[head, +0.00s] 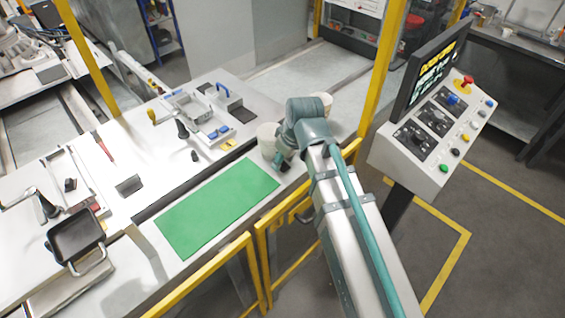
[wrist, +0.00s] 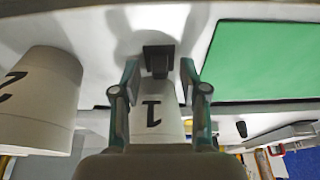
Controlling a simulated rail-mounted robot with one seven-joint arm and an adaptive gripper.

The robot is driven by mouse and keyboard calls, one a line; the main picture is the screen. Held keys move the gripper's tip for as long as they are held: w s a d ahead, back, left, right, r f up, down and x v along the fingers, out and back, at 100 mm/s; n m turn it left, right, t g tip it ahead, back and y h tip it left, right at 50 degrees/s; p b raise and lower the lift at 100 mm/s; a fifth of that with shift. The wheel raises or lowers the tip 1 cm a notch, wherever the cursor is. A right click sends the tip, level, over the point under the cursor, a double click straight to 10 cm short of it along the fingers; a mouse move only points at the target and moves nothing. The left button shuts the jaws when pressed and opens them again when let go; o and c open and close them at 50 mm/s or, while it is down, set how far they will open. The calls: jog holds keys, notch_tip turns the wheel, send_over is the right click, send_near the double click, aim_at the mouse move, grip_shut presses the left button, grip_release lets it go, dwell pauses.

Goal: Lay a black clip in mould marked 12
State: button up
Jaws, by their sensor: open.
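A small black piece (wrist: 158,60), which looks like the clip, stands between the fingertips in the wrist view. A dark piece, likely the same one, shows below my gripper in the head view (head: 284,166). My gripper (wrist: 159,72) is open, with one finger on each side of the piece and gaps between. A white tapered cup marked 1 (wrist: 160,112) is just behind the piece. Another marked 2 (wrist: 35,100) is at the left. Both characters appear upside down. I cannot make out a mould marked 12.
A green mat (head: 217,205) lies flat beside my gripper. White cups (head: 268,139) stand close to my arm. Fixtures with levers and a blue handle (head: 222,90) are farther back. A dark pan (head: 76,236) is at left. A yellow rail (head: 249,262) runs along the front.

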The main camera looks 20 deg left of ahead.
jog(key=shift+f, duration=0.1)
grip_shut()
dwell(0.5)
